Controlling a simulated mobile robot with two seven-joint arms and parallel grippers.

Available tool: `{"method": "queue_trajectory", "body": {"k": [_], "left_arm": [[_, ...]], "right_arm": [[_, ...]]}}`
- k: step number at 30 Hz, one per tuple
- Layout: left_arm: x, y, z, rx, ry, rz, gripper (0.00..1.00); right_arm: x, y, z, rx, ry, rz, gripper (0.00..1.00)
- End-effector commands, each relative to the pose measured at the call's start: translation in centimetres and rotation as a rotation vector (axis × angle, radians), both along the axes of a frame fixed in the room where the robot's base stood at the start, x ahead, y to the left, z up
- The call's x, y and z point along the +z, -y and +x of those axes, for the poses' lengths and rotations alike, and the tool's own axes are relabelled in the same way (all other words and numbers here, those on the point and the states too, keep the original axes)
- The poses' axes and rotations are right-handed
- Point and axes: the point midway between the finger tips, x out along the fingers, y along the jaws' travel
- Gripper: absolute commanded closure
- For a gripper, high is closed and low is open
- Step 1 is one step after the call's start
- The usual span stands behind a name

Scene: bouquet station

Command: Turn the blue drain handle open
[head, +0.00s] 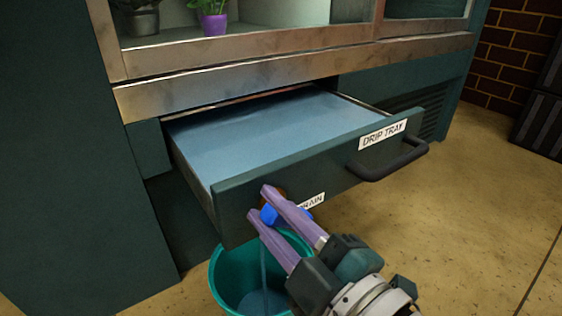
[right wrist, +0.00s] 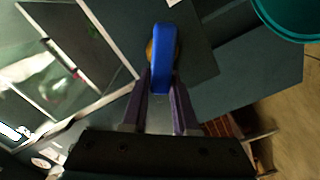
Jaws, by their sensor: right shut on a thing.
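The blue drain handle (head: 269,214) is on the front of the pulled-out drip tray (head: 232,204), by a partly hidden drain label (head: 312,201). In the right wrist view the blue handle (right wrist: 163,58) points out between my fingers, with a brass-coloured part behind it. My right gripper (head: 259,202) has purple fingers shut on the handle; its fingertips (right wrist: 162,80) also show on both sides of it in the right wrist view. A thin stream of water (head: 264,268) falls below the handle. My left gripper is not in view.
A teal bucket (head: 220,272) stands on the floor under the drain and holds some water. The tray is full of bluish water and has a dark pull bar (head: 395,164) at the right. A cabinet with potted plants (head: 212,18) is above.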

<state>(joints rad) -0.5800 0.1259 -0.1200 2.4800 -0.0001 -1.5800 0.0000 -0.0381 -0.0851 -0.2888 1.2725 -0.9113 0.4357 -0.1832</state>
Motion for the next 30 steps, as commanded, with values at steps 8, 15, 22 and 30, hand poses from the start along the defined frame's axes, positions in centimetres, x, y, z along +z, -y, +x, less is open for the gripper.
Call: {"method": "queue_trajectory", "body": {"k": [8,15,22,30], "left_arm": [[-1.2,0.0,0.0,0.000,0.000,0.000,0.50],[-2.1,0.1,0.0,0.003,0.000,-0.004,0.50],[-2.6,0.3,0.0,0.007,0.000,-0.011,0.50],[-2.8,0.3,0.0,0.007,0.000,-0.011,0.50]], "right_arm": [[-0.9,-0.3,-0.2,0.001,0.150,-0.208,1.00],[-1.4,-0.3,-0.3,0.000,0.260,-0.361,1.00],[-1.6,-0.4,-0.3,0.000,0.333,-0.460,1.00],[-1.7,-0.4,-0.3,0.000,0.369,-0.512,1.00]]}}
